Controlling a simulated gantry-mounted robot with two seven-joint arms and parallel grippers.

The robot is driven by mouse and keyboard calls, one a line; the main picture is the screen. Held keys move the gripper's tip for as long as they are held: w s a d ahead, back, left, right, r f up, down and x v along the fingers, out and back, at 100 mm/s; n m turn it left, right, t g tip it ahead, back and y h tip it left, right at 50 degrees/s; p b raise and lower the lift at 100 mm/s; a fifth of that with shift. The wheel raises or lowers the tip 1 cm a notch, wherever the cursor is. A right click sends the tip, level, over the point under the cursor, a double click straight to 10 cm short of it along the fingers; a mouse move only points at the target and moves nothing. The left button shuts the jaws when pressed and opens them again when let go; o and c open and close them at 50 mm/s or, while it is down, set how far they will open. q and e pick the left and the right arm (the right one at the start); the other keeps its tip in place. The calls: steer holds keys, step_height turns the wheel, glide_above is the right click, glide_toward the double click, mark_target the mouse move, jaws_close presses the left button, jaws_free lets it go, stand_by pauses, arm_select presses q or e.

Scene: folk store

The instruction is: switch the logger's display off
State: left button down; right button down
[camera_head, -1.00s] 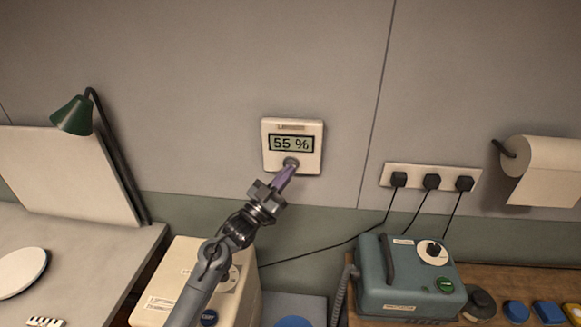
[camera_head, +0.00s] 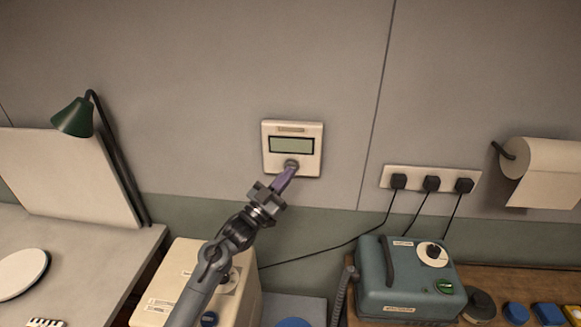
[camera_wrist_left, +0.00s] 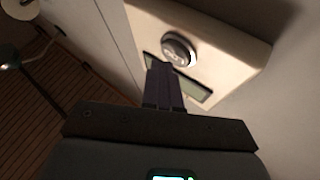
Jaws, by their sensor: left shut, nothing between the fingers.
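The logger (camera_head: 310,165) is a cream square box on the wall, in the middle of the head view. Its display (camera_head: 291,145) is blank, a plain grey-green window with no digits. Below the display is a round grey button (camera_head: 291,164). My left gripper (camera_head: 287,172) is shut and empty, its purple fingertips at the button's lower edge. In the left wrist view the logger (camera_wrist_left: 225,42) shows close up, with the button (camera_wrist_left: 179,50) just beyond the fingertips (camera_wrist_left: 160,68). I cannot tell whether they touch it. My right gripper is not in view.
A teal device (camera_head: 405,285) and a cream device (camera_head: 175,275) stand below on the bench. A socket strip (camera_head: 415,186) with plugs and cables is right of the logger. A paper roll (camera_head: 545,170) hangs at far right, a green lamp (camera_head: 73,118) stands at left. The wall around the logger is clear.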

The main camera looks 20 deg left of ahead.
arm_select(q)
steer(key=s+d+p, duration=0.1)
steer(key=s+p, duration=0.3)
steer(key=s, duration=0.2)
steer(key=shift+d+p, duration=0.2)
steer(key=shift+p, duration=0.15)
stand_by(0.5)
